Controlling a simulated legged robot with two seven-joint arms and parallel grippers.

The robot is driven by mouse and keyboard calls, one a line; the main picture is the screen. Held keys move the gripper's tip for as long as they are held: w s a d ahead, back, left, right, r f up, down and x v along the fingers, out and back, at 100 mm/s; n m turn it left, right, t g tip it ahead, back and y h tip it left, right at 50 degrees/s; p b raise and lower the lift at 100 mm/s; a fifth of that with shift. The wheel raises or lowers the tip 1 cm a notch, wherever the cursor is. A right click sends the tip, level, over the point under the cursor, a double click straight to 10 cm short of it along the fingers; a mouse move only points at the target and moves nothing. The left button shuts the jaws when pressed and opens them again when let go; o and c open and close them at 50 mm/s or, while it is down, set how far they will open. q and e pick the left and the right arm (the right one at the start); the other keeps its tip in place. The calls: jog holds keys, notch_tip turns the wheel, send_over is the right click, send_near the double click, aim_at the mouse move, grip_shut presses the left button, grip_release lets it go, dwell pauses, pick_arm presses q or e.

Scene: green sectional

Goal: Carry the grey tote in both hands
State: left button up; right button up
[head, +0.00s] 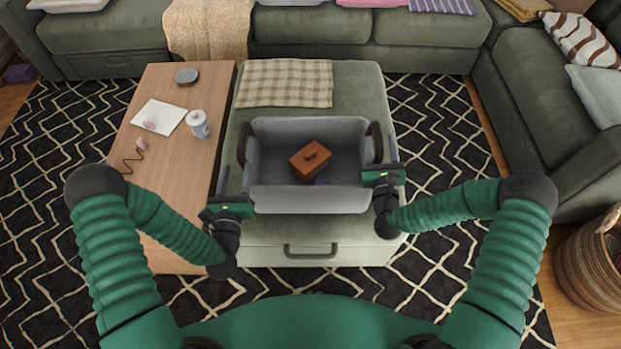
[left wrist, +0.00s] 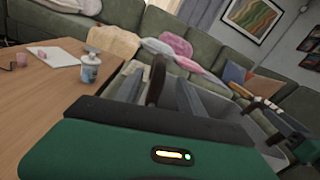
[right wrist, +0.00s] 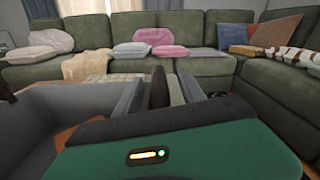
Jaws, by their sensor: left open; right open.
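The grey tote (head: 308,199) sits upright on the green ottoman, with a dark brown handle on each end. A brown box-like item (head: 310,160) lies inside it, with a small purple thing partly hidden beside it. My left gripper (head: 234,180) is open at the tote's left end, just nearer than the left handle (head: 242,143); that handle shows between the fingers in the left wrist view (left wrist: 155,80). My right gripper (head: 381,152) is open at the right end, its fingers to either side of the right handle (head: 376,140). The right wrist view shows this handle (right wrist: 159,86) between the fingers. Contact cannot be told.
A wooden table (head: 165,200) stands left of the ottoman (head: 355,85), holding a white bottle (head: 198,125), paper and a grey puck-like device (head: 187,76). A checked cloth (head: 285,83) lies behind the tote. Green sofas line the back and right. A wicker basket (head: 590,258) stands at right.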

jog(key=shift+s, duration=0.2)
pick_arm(q)
jog(key=s, duration=0.3)
pick_arm(e)
jog(key=s, duration=1.1)
jog(key=shift+s+a, duration=0.25)
jog(key=shift+s, duration=0.05)
jog(key=shift+f, duration=0.1)
